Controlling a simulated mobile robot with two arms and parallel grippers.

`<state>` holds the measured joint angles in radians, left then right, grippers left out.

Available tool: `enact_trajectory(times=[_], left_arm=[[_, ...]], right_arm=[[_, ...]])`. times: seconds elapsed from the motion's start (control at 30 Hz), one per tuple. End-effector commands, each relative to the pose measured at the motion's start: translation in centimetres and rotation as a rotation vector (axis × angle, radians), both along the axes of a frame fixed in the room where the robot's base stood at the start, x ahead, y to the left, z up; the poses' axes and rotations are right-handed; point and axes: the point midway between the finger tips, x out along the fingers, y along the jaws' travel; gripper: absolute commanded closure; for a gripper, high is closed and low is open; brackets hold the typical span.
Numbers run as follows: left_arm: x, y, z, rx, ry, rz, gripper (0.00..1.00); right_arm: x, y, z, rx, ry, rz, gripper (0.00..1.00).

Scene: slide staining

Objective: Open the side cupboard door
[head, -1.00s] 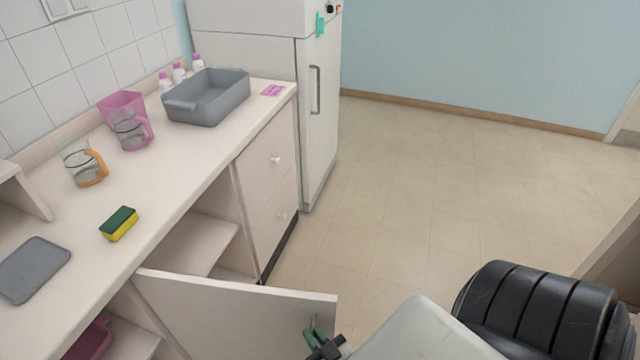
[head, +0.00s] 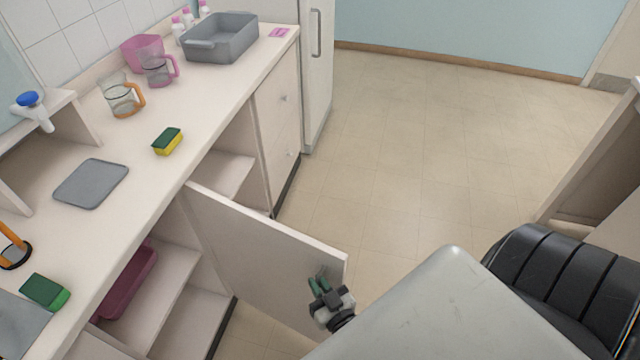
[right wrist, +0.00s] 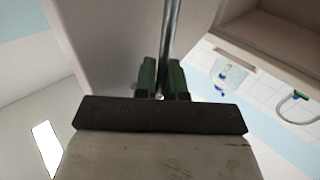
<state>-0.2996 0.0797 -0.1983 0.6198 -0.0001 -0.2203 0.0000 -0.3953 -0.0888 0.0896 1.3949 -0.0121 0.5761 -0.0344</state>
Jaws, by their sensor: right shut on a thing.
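The side cupboard door (head: 255,250) is a pale panel under the counter. It stands swung out from the cabinet front, with its free edge toward the right. My right gripper (head: 319,283) is at the outer face near that free edge. In the right wrist view, its green fingers (right wrist: 161,78) are shut on the door's metal bar handle (right wrist: 172,35). The handle is mostly hidden in the head view. Shelves (head: 180,275) show in the open compartment behind the door. My left gripper is not in view.
A maroon tray (head: 128,285) lies on a cupboard shelf. The counter (head: 145,200) holds a sponge (head: 168,141), jugs, a grey mat (head: 91,183) and a grey basin (head: 221,38). The tiled floor (head: 420,170) beyond the door is clear. A pale cabinet (head: 595,165) stands at right.

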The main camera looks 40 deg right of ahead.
Motion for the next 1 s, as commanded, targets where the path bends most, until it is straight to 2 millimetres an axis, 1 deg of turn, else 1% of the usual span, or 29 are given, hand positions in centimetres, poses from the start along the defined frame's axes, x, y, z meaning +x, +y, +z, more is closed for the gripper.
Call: enact_trajectory(times=[0.1, 0.3, 0.33, 0.47, 0.5, 0.73, 0.8, 0.87, 1.0], left_arm=[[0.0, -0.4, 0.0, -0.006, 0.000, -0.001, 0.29], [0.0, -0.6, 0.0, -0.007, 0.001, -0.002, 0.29], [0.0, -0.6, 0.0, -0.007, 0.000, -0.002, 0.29], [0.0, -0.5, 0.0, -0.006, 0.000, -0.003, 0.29], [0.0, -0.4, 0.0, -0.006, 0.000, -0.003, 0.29], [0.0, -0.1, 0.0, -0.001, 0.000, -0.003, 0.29], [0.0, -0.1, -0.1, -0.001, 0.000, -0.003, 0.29], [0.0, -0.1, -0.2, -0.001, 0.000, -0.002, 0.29], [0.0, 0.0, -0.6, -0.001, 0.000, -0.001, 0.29]], right_arm=[[0.3, 0.1, 0.3, -0.009, -0.006, 0.004, 1.00], [0.3, 0.1, 0.3, -0.008, -0.006, 0.004, 1.00], [0.3, 0.1, 0.3, -0.008, -0.006, 0.004, 0.88], [0.2, 0.1, 0.2, -0.006, -0.005, 0.003, 0.68], [0.2, 0.1, 0.2, -0.005, -0.005, 0.003, 0.66], [0.1, 0.1, 0.1, -0.002, -0.003, 0.002, 0.66], [-0.2, 0.1, 0.0, -0.002, -0.002, 0.002, 0.66], [-0.8, 0.2, 0.0, -0.001, -0.001, 0.002, 0.66], [-3.2, 0.4, -0.2, -0.002, 0.002, 0.002, 0.66]])
